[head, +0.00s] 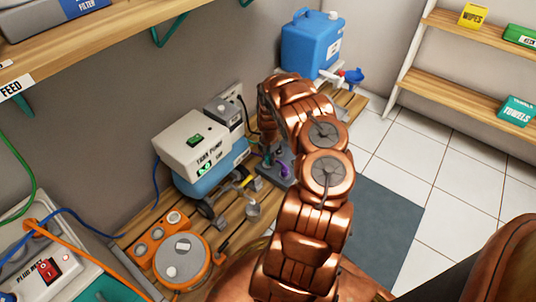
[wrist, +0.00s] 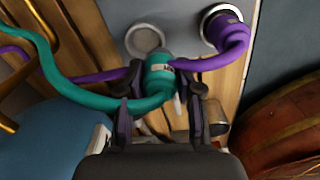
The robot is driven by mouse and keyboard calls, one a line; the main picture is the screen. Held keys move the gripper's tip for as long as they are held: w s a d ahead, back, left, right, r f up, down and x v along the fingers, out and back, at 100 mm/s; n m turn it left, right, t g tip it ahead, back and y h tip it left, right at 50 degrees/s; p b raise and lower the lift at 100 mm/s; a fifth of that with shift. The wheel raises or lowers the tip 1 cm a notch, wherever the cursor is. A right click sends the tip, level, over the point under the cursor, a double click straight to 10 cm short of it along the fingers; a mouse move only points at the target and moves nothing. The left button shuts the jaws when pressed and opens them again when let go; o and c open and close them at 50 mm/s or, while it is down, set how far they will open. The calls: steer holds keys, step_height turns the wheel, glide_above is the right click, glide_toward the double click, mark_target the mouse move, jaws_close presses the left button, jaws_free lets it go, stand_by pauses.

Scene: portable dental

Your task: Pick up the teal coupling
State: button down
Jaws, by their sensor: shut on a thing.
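The teal coupling (wrist: 160,76) sits between the two fingers of my gripper (wrist: 163,92) in the wrist view. My gripper is shut on it, one finger on each side. A teal hose (wrist: 75,90) runs from it to the left. A round grey port (wrist: 146,40) lies just beyond the coupling, and I cannot tell the gap between them. In the head view my arm hides most of this spot, and I cannot make out the teal coupling clearly there.
A purple coupling (wrist: 224,30) sits in a second port to the right, and its purple hose passes behind the teal coupling. In the head view, a tank pump unit (head: 196,146), an orange device (head: 178,255) and a blue jug (head: 312,45) stand around my arm.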

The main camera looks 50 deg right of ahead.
steer(key=s+a+r+p, duration=0.1)
steer(key=s+a+p, duration=0.5)
steer(key=s+p, duration=0.5)
steer(key=shift+s+a+r, duration=0.2)
steer(key=shift+s+a, duration=0.05)
steer(key=shift+s, duration=0.4)
steer(key=shift+s, duration=0.1)
